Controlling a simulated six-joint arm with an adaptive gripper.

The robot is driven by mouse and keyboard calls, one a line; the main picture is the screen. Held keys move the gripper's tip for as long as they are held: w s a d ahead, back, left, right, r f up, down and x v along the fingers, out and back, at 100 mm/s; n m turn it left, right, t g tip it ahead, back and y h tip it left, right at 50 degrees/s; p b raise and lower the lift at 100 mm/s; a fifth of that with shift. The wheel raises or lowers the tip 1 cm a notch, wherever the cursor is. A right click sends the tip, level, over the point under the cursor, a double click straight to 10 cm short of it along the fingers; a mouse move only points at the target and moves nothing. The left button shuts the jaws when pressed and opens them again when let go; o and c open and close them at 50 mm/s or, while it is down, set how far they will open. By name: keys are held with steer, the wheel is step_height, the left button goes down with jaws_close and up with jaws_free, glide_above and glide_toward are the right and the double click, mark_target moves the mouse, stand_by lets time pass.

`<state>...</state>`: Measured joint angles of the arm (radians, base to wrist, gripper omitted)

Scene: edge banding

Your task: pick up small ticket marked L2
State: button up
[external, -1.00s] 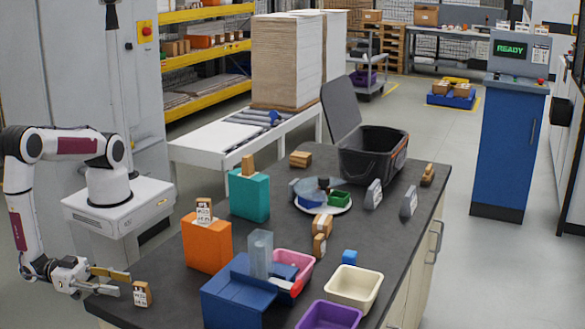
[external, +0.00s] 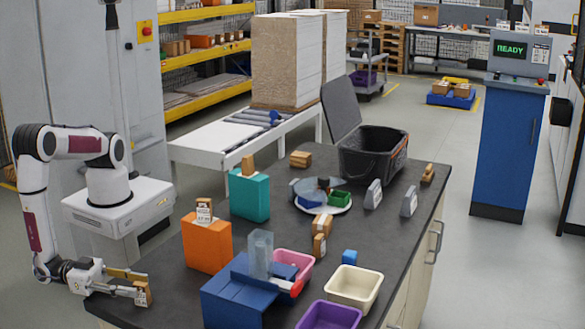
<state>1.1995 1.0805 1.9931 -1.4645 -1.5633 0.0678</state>
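A small wooden ticket (external: 144,296) with a white printed label stands at the near left corner of the dark table. Its print is too small to read for sure, so I cannot confirm the L2 mark. My gripper (external: 141,283) is low over that corner, its fingers spread apart. One finger reaches behind the ticket and the other passes across its front, hiding part of the label. I see no clear closing of the fingers on it. Another small labelled ticket (external: 204,211) stands on top of the orange block (external: 207,247).
A teal block (external: 249,197) stands behind the orange one. A blue fixture (external: 232,299), a pink bin (external: 294,258), a cream bin (external: 353,287) and a purple bin (external: 329,316) fill the near right. A black open crate (external: 372,152) stands at the back.

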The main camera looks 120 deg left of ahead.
steer(key=shift+c, duration=0.3)
steer(key=c, duration=0.9)
step_height(320, 180, up, 10)
stand_by(0.6)
stand_by(0.5)
